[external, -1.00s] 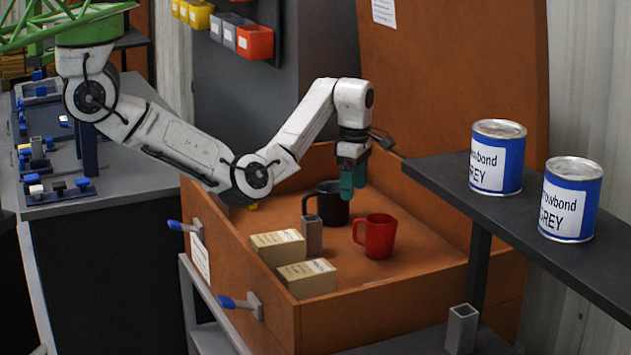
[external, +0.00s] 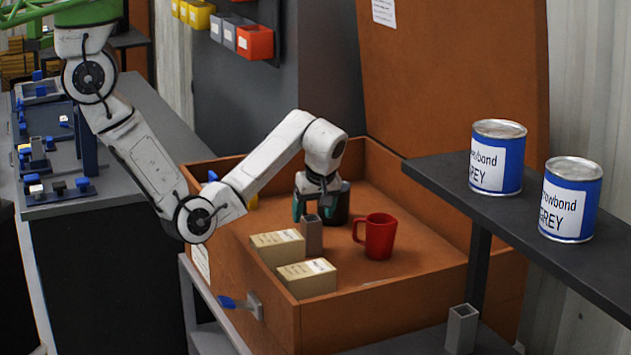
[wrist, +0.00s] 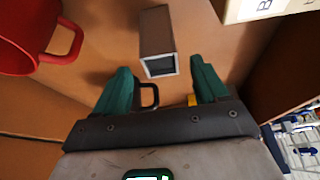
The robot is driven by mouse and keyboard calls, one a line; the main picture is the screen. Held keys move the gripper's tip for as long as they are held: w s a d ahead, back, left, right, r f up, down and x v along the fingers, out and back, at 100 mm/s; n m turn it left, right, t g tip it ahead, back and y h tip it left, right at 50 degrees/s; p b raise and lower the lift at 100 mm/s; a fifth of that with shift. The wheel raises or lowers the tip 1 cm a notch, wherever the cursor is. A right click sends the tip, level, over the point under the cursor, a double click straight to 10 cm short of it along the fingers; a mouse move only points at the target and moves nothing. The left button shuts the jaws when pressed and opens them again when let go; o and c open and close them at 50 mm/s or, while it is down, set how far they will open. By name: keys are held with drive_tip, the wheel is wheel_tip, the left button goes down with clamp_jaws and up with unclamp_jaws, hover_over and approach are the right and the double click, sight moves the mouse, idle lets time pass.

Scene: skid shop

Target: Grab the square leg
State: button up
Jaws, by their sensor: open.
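The square leg is a grey-brown hollow square tube (external: 312,238) standing in the wooden box beside two cartons. In the wrist view the leg (wrist: 156,32) lies just beyond and between the fingertips, its open square end facing my gripper. My gripper (external: 310,211) is open and empty, with teal fingers, and hangs over the box close to the leg's top. In the wrist view the gripper (wrist: 160,70) has its fingers on either side of the leg's near end. Contact cannot be told. Another square tube (external: 461,328) stands low at the right, outside the box.
A red mug (external: 377,237) stands right of the leg, and a black mug (external: 341,205) is partly hidden behind my gripper. Cartons (external: 307,279) crowd the leg's left and front. The box's rim (external: 395,299) surrounds them. Blue cans (external: 497,157) stand on a dark shelf.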

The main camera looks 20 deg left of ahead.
sight(312, 221)
drive_tip(key=shift+s+p+x, duration=0.15)
drive_tip(key=shift+p+x, duration=0.1)
drive_tip(key=shift+x, duration=1.15)
drive_tip(key=shift+s+p+x, duration=0.15)
drive_tip(key=shift+p+x, duration=0.05)
drive_tip(key=shift+x, duration=1.2)
drive_tip(key=shift+d+f, duration=0.1)
drive_tip(key=shift+d, duration=0.05)
drive_tip(key=c, duration=1.1)
